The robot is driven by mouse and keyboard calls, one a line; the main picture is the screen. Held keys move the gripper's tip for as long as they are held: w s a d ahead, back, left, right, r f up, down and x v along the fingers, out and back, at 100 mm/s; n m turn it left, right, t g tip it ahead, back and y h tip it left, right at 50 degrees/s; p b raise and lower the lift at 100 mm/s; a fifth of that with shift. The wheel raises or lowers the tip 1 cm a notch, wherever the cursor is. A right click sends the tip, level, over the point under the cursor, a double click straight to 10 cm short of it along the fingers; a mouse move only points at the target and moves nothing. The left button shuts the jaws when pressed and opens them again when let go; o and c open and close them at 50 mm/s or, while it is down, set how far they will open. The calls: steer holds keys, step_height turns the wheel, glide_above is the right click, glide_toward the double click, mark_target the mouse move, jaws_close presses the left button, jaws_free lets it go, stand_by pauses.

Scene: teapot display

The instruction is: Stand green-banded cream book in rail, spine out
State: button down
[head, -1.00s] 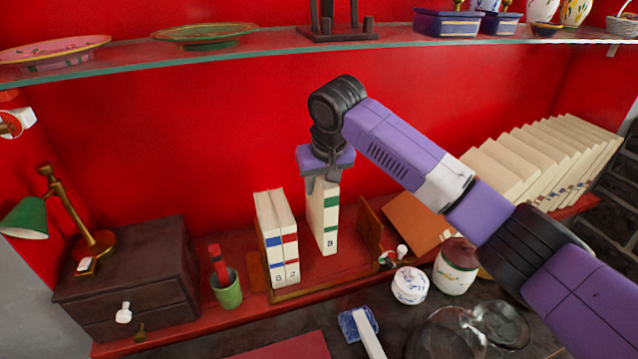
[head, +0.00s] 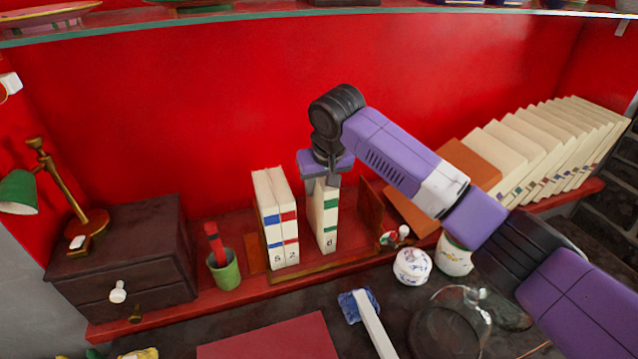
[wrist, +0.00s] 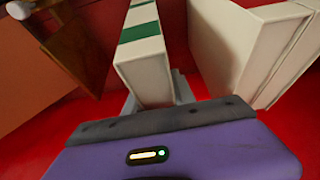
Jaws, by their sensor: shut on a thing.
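The green-banded cream book (head: 326,222) is upright in the head view, its banded spine facing the camera. My gripper (head: 324,181) is shut on its top end. The book also shows in the wrist view (wrist: 143,52), running away from my gripper (wrist: 150,103). The wooden rail (head: 330,272) lies on the red shelf, with an upright end board (head: 369,208) at right. The book is within the rail, between two other cream books and that board, with gaps on both sides. I cannot tell whether its foot touches the rail's base.
Two cream books with blue and red bands (head: 276,218) stand at the rail's left. A green cup (head: 224,270) and dark drawers (head: 125,258) are farther left. An orange book (head: 470,163) and several leaning cream books (head: 530,150) are at right.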

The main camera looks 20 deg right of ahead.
steer(key=shift+f, duration=0.3)
stand_by(0.5)
steer(key=c, duration=1)
jaws_free()
steer(key=shift+o, duration=0.2)
steer(key=shift+f, duration=0.1)
